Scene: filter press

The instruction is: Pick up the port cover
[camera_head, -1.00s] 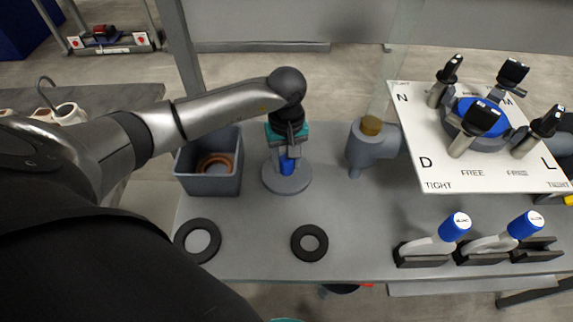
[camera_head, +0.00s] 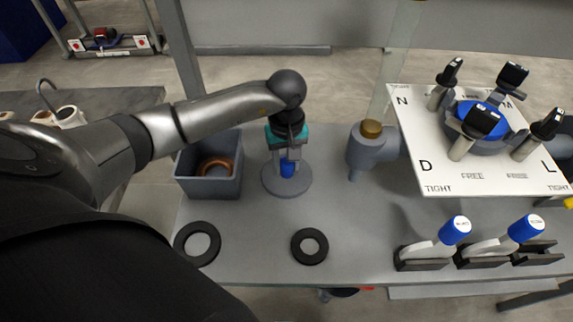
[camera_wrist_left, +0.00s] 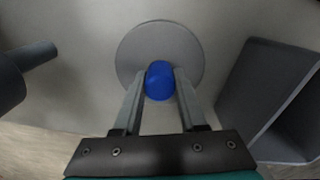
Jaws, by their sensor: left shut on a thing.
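The port cover (camera_head: 301,186) is a grey round disc with a blue knob (camera_head: 288,169) at its middle. It is on the grey bench, left of centre in the head view, and I cannot tell whether it touches the bench. My left gripper (camera_head: 288,164) points down over it, shut on the blue knob. In the left wrist view the two fingers (camera_wrist_left: 160,82) stand on either side of the knob, with the disc (camera_wrist_left: 135,47) behind it. My right gripper is not in view.
A grey bin (camera_head: 207,187) with a copper-coloured ring stands close left of the cover. A grey pipe fitting (camera_head: 362,152) stands to its right. Two black rings (camera_head: 310,246) lie in front. A white lettered panel (camera_head: 440,178) and blue-capped handles (camera_head: 455,230) are at the right.

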